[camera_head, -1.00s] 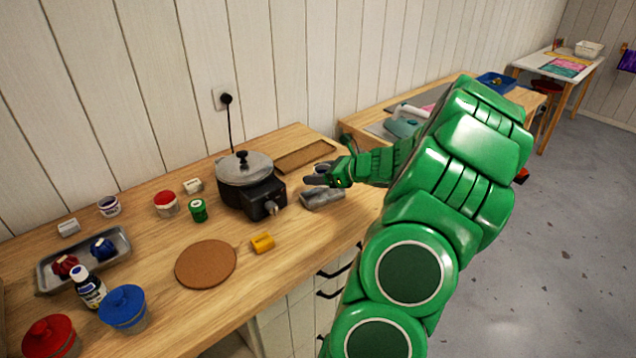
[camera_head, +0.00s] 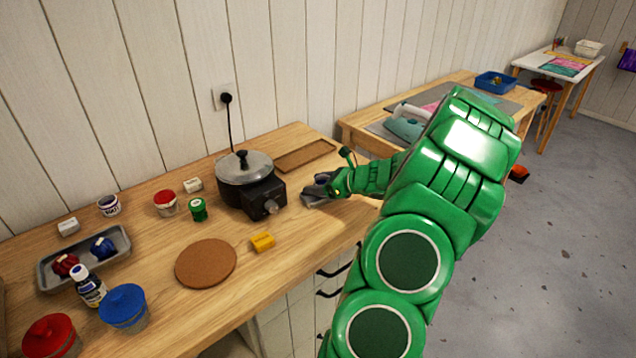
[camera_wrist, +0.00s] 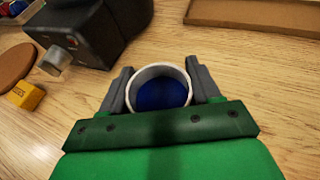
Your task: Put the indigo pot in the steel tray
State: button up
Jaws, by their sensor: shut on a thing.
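The indigo pot (camera_wrist: 162,88) shows in the wrist view as a round white rim with deep blue inside. My gripper (camera_wrist: 161,90) is shut on it, one grey finger against each side. In the head view my gripper (camera_head: 318,190) is low over the wooden table, just right of the black cooker, and the pot cannot be made out there. Whether its base touches the table is not clear. The steel tray (camera_head: 84,254) lies at the table's left side, with a red bundle (camera_head: 65,265) and a blue bundle (camera_head: 102,249) in it.
The black cooker with its lidded pan (camera_head: 245,180) stands between my gripper and the tray. A cork mat (camera_head: 206,263), yellow block (camera_head: 263,242), green jar (camera_head: 198,209) and red-lidded jar (camera_head: 165,203) lie between. A bottle (camera_head: 88,287) and blue-lidded jar (camera_head: 123,308) stand before the tray.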

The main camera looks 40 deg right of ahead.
jog(key=shift+f, duration=0.2)
jog(key=o, duration=1.2)
jog(key=shift+c, duration=0.2)
